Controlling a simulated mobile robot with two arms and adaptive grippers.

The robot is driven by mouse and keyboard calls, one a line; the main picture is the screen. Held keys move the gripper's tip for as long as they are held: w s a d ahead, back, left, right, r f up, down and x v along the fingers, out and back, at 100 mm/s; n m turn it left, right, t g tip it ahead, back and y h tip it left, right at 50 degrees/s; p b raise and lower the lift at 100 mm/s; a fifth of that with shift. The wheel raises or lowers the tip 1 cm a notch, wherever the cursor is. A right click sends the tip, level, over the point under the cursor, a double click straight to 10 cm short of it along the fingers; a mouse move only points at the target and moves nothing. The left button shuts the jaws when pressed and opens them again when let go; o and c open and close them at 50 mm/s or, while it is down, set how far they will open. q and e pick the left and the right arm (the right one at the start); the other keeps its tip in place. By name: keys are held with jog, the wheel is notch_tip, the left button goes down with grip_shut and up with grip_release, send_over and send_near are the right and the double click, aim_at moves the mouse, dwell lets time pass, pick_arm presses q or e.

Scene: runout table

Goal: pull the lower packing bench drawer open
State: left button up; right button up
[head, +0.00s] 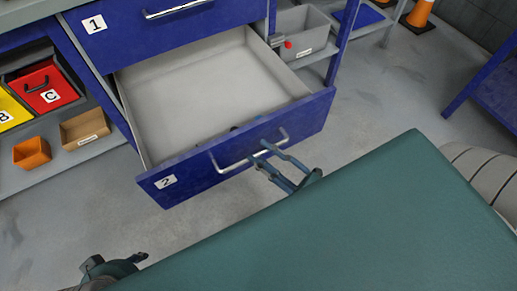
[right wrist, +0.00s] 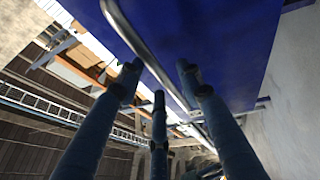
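The lower drawer (head: 210,95), with a blue front (head: 240,152) labelled 2, stands pulled well out of the bench. Its pale tray shows, with small dark and blue bits near the front edge. A metal bar handle (head: 236,163) is on its front; the handle also shows in the right wrist view (right wrist: 133,36). My right gripper (head: 268,152) is at the handle's right part, its fingers straight and spread, with the bar passing between them. I see no firm closing on the bar. My left gripper (head: 112,268) is at the lower left, away from the drawer, its fingers unclear.
The upper drawer (head: 160,25), labelled 1, is shut. A grey bin (head: 301,35) sits on a shelf to the right. Red (head: 45,92), orange (head: 31,153) and brown (head: 84,129) boxes stand at the left. Bare floor lies before the drawer and at right.

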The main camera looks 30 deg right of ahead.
jog(key=v, duration=1)
jog(key=shift+s, duration=0.25)
jog(key=shift+d, duration=0.1)
